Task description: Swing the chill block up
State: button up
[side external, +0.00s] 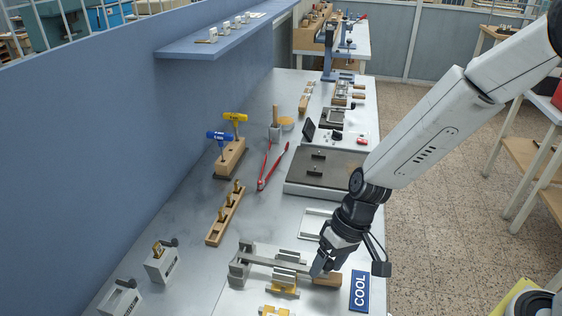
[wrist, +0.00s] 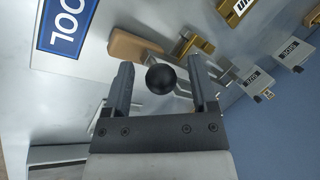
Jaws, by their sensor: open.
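The chill block seems to be part of the grey hinged bar (side external: 280,261) on the cooling fixture in the side external view. The bar lies about level, from a grey upright bracket (side external: 238,262) at its left to my gripper (side external: 325,264) at its right. In the wrist view a black ball knob (wrist: 161,78) shows between the fingertips of my gripper (wrist: 159,82), which is open around it. Clear gaps show on both sides of the knob. The knob's join to the bar is hidden.
A wooden handle (side external: 328,280) lies under my gripper, and brass pieces (side external: 284,289) sit beside the bar. A blue COOL sign (side external: 359,291) lies to the right. A dark hot-plate-like slab (side external: 325,167) and red tongs (side external: 266,166) are farther back.

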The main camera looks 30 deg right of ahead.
jog(key=c, duration=0.9)
grip_shut()
jog(key=shift+w+a+r, duration=0.1)
jog(key=shift+a, duration=0.05)
dwell(0.4)
